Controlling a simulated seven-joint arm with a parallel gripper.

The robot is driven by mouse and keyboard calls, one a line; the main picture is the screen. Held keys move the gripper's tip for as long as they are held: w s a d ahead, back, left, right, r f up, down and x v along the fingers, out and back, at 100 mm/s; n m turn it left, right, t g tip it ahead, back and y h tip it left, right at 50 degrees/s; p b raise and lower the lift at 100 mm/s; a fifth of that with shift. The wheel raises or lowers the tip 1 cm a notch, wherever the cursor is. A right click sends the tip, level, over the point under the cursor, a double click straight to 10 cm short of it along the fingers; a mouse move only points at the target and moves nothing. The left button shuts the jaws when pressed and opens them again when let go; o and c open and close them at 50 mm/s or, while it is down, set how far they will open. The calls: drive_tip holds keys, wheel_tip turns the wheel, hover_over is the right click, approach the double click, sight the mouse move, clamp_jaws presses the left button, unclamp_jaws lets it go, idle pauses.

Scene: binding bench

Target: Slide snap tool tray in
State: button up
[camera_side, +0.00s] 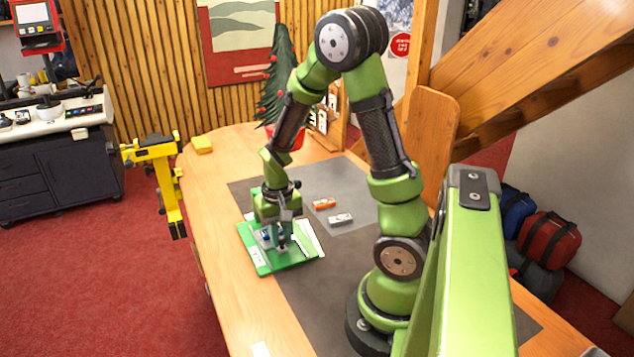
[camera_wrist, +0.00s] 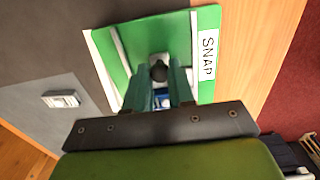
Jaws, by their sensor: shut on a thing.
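A green board (camera_side: 293,262) with white strips lies on the bench near its left edge. In the wrist view the green board (camera_wrist: 123,42) bears a white label reading SNAP (camera_wrist: 208,55) along its right side. A dark round knob (camera_wrist: 158,72) stands on a small pale base on the board. My gripper (camera_side: 281,243) points down over the board; in the wrist view my gripper (camera_wrist: 160,80) has its teal fingers shut on the knob. A small blue part (camera_wrist: 162,98) shows between the fingers. The fingers hide part of the board, and I cannot tell where the tray's edges end.
A yellow block (camera_side: 202,144) sits at the far left. A small decorated tree (camera_side: 279,80) stands at the back. The mat's front is mostly clear.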

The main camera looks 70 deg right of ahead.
drive_tip(key=o, duration=0.5)
drive_tip(key=shift+r, duration=5.05)
